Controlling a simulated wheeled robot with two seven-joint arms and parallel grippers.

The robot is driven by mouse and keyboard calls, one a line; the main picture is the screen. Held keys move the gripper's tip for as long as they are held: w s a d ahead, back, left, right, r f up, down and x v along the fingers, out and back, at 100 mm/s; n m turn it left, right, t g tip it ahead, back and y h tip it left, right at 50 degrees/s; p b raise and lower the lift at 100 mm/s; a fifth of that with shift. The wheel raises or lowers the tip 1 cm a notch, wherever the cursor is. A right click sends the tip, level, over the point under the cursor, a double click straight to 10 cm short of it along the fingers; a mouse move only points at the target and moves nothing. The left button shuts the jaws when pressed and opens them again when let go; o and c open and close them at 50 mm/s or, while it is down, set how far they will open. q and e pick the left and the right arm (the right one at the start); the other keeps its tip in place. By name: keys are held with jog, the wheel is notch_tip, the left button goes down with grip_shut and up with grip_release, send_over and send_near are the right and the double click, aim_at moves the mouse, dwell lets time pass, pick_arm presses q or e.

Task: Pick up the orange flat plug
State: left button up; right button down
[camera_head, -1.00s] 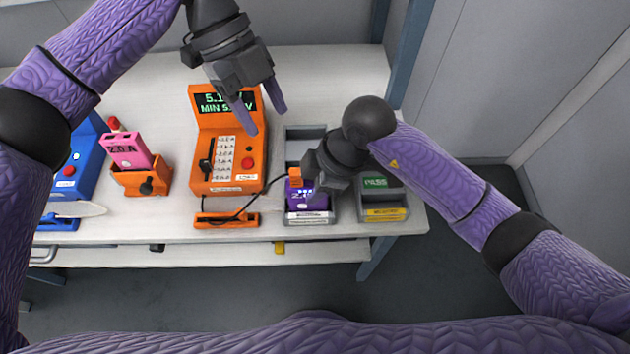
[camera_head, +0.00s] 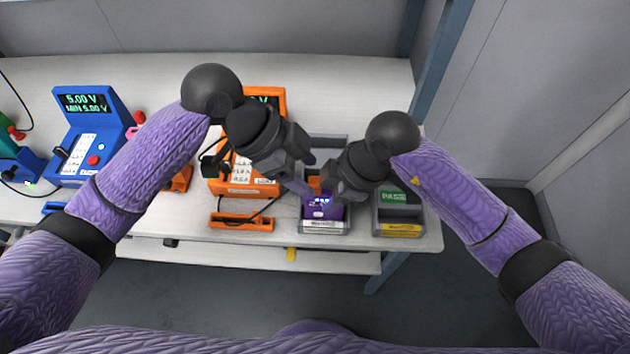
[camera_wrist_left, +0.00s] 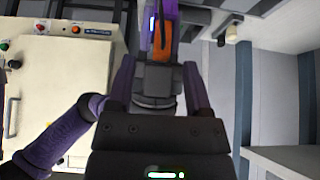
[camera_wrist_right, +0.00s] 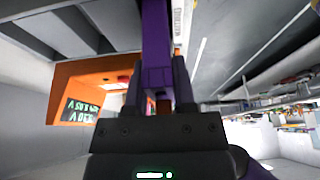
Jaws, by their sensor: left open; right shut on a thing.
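The orange flat plug (camera_head: 313,184) is at the purple pouch cell (camera_head: 322,207), mostly hidden by my grippers in the head view. In the left wrist view the orange plug (camera_wrist_left: 162,48) shows ahead, between the lines of my left fingers. My left gripper (camera_head: 303,190) is open, close to the plug's left side; I cannot tell whether it touches. My right gripper (camera_head: 338,192) is shut on the purple cell, which also shows between its fingers in the right wrist view (camera_wrist_right: 157,45). The cell stands at a grey holder (camera_head: 325,228).
The orange tester (camera_head: 240,187) stands just left, with an orange bar (camera_head: 240,222) and a dark cable before it. The grey PASS bin (camera_head: 400,230) is right of the holder. A blue tester (camera_head: 92,140) is farther left. The table's front edge is close.

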aim_at(312, 180)
pick_arm(q)
jog(key=x, duration=0.3)
jog(key=shift+d+f, duration=0.1)
jog(key=shift+f, duration=0.25)
grip_shut()
jog(key=shift+r, duration=0.1)
jog(key=shift+w+a+r, duration=0.1)
jog(key=shift+a+r, duration=0.15)
jog(key=shift+a, duration=0.15)
jog(key=a+r, duration=0.7)
jog(key=a, duration=0.6)
jog(key=shift+a+r, duration=0.15)
jog(key=shift+r, duration=0.05)
